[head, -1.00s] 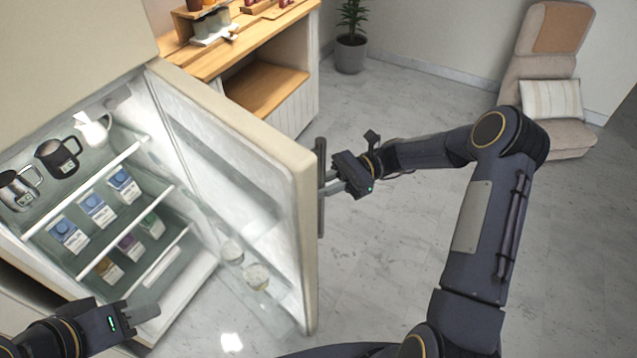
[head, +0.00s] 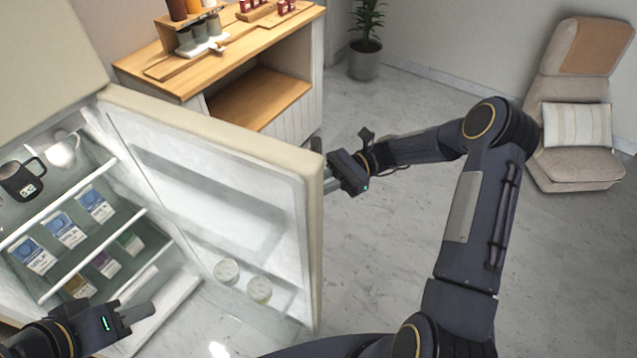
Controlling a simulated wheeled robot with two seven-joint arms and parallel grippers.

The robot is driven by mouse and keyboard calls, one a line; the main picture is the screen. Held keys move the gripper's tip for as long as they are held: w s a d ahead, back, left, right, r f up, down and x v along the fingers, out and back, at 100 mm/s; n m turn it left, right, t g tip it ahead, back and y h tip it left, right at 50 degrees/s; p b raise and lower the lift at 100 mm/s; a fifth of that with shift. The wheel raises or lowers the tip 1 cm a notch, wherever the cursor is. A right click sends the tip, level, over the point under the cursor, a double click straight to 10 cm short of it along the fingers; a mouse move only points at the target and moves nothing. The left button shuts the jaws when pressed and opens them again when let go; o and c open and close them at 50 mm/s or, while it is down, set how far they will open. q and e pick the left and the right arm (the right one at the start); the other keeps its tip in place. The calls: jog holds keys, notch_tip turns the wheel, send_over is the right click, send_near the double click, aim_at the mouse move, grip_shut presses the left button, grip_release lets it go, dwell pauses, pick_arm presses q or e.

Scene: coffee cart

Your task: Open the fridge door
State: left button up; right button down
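The fridge door (head: 215,128) stands wide open, its inner face with shelf bins turned toward me. The fridge interior (head: 80,235) shows at the left. The door handle (head: 316,143) is on the outer side and mostly hidden behind the door's edge. My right gripper (head: 330,180) is at the handle, its fingers reaching behind the door edge; it appears shut on the handle, though the fingertips are hidden. My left gripper (head: 138,312) is at the lower left, in front of the fridge's lower part, apart from the door; its finger gap is not clear.
Fridge shelves hold a dark mug (head: 22,180), a white pitcher (head: 64,150) and several cartons (head: 64,230). Two round tubs (head: 258,289) sit in the door bin. A wooden counter (head: 180,72) stands behind the door. A plant (head: 366,60) and armchair (head: 580,165) are farther back. Floor is clear between.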

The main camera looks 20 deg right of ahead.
jog(key=shift+w+d, duration=0.15)
jog(key=shift+w, duration=0.15)
jog(key=c, duration=1.3)
grip_release()
jog(key=shift+c, duration=0.2)
jog(key=b+v, duration=0.1)
jog(key=v, duration=0.6)
jog(key=shift+d, duration=0.35)
jog(key=shift+w, duration=0.1)
